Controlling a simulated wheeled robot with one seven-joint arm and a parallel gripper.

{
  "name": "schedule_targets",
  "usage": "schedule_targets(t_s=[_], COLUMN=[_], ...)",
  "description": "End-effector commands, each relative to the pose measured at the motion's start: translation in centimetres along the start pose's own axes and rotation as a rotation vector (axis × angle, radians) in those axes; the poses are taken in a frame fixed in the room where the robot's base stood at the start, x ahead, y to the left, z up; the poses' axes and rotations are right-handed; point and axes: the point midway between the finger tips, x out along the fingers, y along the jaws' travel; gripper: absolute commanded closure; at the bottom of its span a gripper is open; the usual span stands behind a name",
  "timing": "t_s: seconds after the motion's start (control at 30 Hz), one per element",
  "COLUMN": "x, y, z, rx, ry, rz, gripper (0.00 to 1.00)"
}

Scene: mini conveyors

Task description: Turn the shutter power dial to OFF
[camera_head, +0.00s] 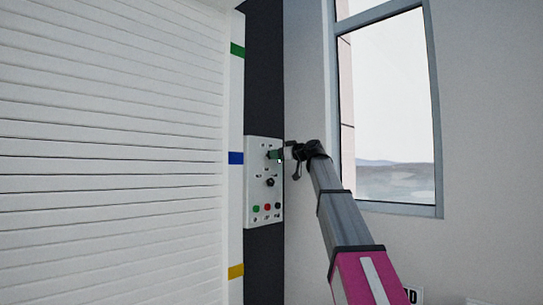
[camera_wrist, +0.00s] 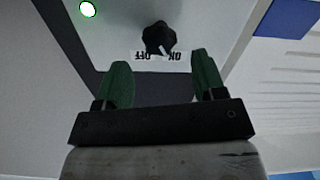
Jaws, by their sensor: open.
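The power dial is a black knob (camera_wrist: 159,37) on the white control panel in the wrist view, with upside-down ON and OFF labels (camera_wrist: 158,56) beside it. Nothing is between the fingers. In the head view my gripper (camera_head: 275,154) is at the upper part of the control panel (camera_head: 252,190) and hides some of it.
A second black knob (camera_head: 270,182) and green, red and dark buttons (camera_head: 267,207) are lower on the panel. The white slatted shutter (camera_head: 110,150) stands to the left. A window (camera_head: 392,110) is in the wall to the right. A lit green-rimmed lamp (camera_wrist: 87,9) shows in the wrist view.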

Motion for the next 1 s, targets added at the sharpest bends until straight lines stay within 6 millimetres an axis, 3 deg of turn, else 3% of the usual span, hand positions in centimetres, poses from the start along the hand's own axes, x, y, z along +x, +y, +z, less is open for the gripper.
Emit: schedule_targets(t_s=[0.1,0.3,0.73,0.9,1.0], x=[2.3,4.5,5.2,5.2,5.2], y=[0.1,0.1,0.0,0.0,0.0], z=[-0.1,0.0,0.1,0.0,0.0], rx=[0.001,0.001,0.0,0.001,0.001], ry=[0.0,-0.001,-0.001,-0.001,-0.001], rz=[-0.001,0.0,0.001,0.0,0.0], gripper=[0.36,0.36,0.36,0.86,0.86])
